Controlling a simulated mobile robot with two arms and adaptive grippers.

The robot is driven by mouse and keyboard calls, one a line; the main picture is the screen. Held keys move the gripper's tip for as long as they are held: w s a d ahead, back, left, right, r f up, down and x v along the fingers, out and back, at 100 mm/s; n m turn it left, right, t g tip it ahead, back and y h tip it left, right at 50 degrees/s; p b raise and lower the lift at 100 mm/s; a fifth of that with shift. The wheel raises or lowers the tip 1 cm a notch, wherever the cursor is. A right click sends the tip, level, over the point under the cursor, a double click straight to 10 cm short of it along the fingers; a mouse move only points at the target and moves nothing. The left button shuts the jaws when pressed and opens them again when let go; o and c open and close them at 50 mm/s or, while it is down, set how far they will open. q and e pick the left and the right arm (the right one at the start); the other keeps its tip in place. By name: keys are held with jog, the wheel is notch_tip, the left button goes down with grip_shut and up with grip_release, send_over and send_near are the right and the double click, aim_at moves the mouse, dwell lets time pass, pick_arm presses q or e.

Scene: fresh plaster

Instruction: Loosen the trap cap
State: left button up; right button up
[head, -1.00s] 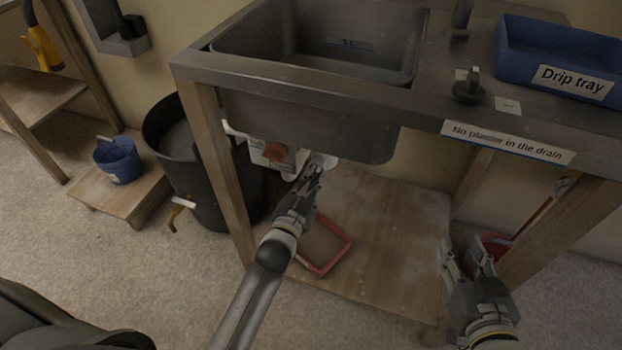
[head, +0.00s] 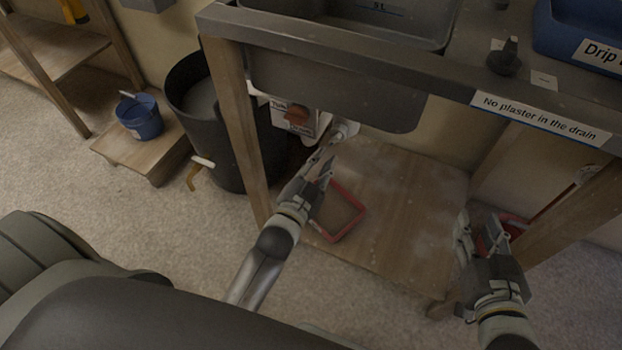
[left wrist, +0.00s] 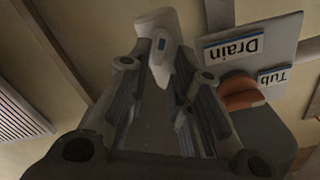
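A white fitting (head: 346,130), which looks like the trap, shows under the sink basin. My left gripper (head: 328,162) is just below the fitting in the head view. Its fingers stand apart; I cannot tell whether they touch the white part. My right gripper (head: 482,232) is open and empty at the right, in front of the bench's right leg.
An orange-brown knob (head: 297,115) with Tub and Drain labels is left of the fitting. The basin (head: 330,88) hangs above. A black tub (head: 222,140) and blue bucket (head: 140,118) stand left.

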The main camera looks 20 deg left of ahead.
pick_arm(q)
jog(key=s, duration=0.6)
jog(key=shift+s, duration=0.15)
jog(key=shift+a, duration=0.1)
